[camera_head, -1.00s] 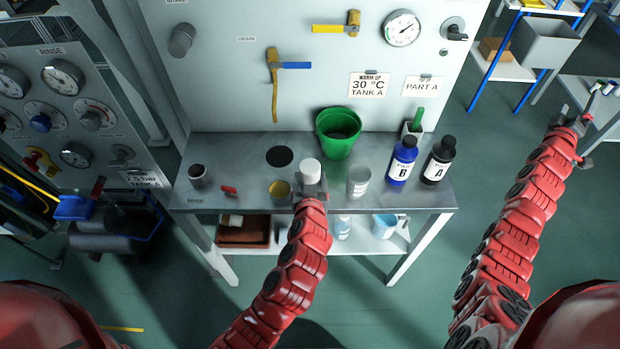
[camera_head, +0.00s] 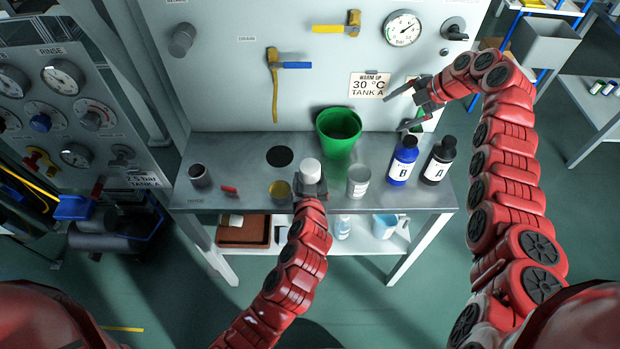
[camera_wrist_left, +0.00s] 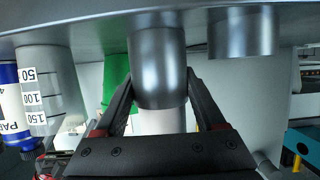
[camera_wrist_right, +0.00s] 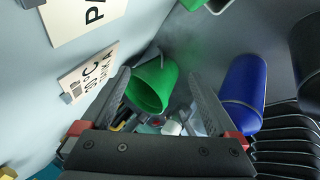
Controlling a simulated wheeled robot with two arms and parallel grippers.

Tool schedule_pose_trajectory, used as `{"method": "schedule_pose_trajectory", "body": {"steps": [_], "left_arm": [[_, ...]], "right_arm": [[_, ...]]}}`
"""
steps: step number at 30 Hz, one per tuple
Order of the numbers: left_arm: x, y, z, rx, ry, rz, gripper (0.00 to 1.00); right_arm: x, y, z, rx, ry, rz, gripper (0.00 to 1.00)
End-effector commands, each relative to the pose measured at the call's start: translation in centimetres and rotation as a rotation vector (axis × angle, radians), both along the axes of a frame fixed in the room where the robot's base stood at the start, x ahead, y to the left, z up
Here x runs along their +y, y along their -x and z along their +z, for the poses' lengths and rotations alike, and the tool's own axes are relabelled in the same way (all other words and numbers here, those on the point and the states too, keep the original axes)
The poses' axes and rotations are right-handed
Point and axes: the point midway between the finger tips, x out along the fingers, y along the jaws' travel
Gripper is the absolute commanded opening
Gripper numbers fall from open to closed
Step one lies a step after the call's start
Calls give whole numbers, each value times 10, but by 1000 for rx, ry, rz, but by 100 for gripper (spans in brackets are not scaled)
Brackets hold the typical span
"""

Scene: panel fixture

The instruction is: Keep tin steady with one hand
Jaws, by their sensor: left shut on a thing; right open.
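My left gripper (camera_head: 309,190) is shut on a metallic tin (camera_wrist_left: 159,65) at the front edge of the bench. The left wrist view shows the tin upside down between both fingers. A white cylinder (camera_head: 310,172) shows above the gripper in the head view; whether it rests on the tin or stands behind it I cannot tell. My right gripper (camera_head: 398,112) is open and empty, in front of the panel, above the bench's back right. The right wrist view shows the green bucket (camera_wrist_right: 153,86) beyond its fingers.
The bench also holds a green bucket (camera_head: 338,143), a yellow-lined tin (camera_head: 280,190), a clear beaker (camera_head: 358,182), blue bottle B (camera_head: 401,168), dark bottle A (camera_head: 437,168) and a dark tin (camera_head: 200,176). A round hole (camera_head: 279,156) lies behind the tins.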

Motion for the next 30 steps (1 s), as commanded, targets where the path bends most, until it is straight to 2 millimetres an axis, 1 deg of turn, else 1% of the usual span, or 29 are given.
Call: {"method": "schedule_pose_trajectory", "body": {"steps": [1,3,6,9,12,15,20,23,30], "left_arm": [[0,0,0,-1,0,0,10],[0,0,0,-1,0,0,10],[0,0,0,0,0,0,10],[0,0,0,-1,0,0,10],[0,0,0,-1,0,0,10],[0,0,0,-1,0,0,10],[0,0,0,-1,0,0,10],[0,0,0,-1,0,0,10],[0,0,0,0,0,0,10]], "right_arm": [[28,7,2,61,-17,24,95],[62,21,6,154,-33,51,95],[106,46,9,291,-37,82,95],[139,70,13,408,-20,108,95],[160,90,16,499,4,121,95],[173,105,17,562,25,129,95],[181,113,14,593,36,130,95],[185,115,7,593,36,129,95],[203,125,-22,591,39,131,95]]}}
